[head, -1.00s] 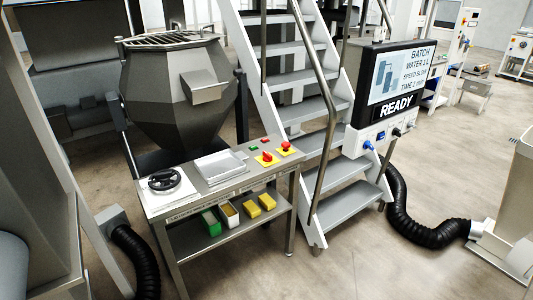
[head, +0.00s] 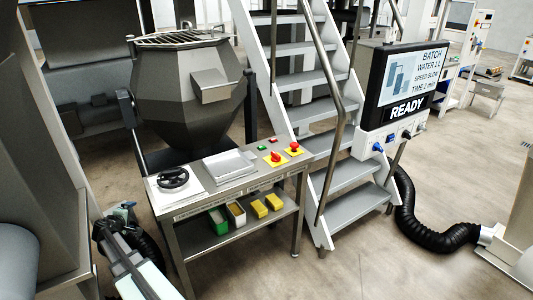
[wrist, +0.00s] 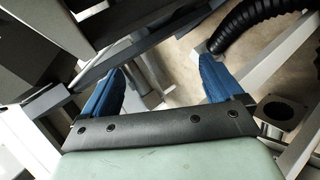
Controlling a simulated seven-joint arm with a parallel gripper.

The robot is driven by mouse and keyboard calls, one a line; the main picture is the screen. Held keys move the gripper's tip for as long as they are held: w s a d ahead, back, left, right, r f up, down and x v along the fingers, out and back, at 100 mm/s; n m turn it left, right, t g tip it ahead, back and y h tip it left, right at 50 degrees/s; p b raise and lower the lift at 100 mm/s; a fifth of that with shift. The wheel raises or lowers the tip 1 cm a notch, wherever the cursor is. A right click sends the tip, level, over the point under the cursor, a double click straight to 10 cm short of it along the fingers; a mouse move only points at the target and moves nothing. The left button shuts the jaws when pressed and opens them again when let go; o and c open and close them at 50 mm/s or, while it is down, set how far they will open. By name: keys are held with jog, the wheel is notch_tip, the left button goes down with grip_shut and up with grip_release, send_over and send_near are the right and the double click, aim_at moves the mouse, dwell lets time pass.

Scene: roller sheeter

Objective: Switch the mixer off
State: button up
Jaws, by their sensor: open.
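The mixer (head: 187,92) is a grey faceted hopper with a grille on top, behind a steel control table (head: 232,189). On the table top are a black handwheel (head: 173,177), a green button (head: 262,147), a red button (head: 274,140), and two red controls on yellow plates, a left one (head: 275,157) and a right one (head: 294,147). My gripper shows in the wrist view (wrist: 160,90), its two blue fingers spread apart with nothing between them. In the head view my arm is at the lower left, left of the table and apart from the controls.
A screen (head: 403,81) reads READY, with a blue knob (head: 377,147) below it. Metal stairs (head: 320,110) stand right of the table. Green and yellow boxes (head: 259,208) sit on the lower shelf. A black hose (head: 425,228) lies on the floor at right.

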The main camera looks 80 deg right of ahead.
jog(key=d+r+h, duration=0.3)
jog(key=d+r, duration=0.9)
jog(key=r, duration=0.4)
notch_tip(320, 180, up, 8)
jog(key=m+g+y, duration=0.7)
jog(key=m+y, duration=0.4)
jog(key=m, duration=1.8)
send_over(276, 154)
jog(key=w+a, duration=0.4)
jog(key=x, duration=1.3)
jog(key=shift+w+d+f, duration=0.3)
jog(key=shift+f, duration=0.05)
jog(key=shift+t, duration=0.3)
jog(key=c, duration=1)
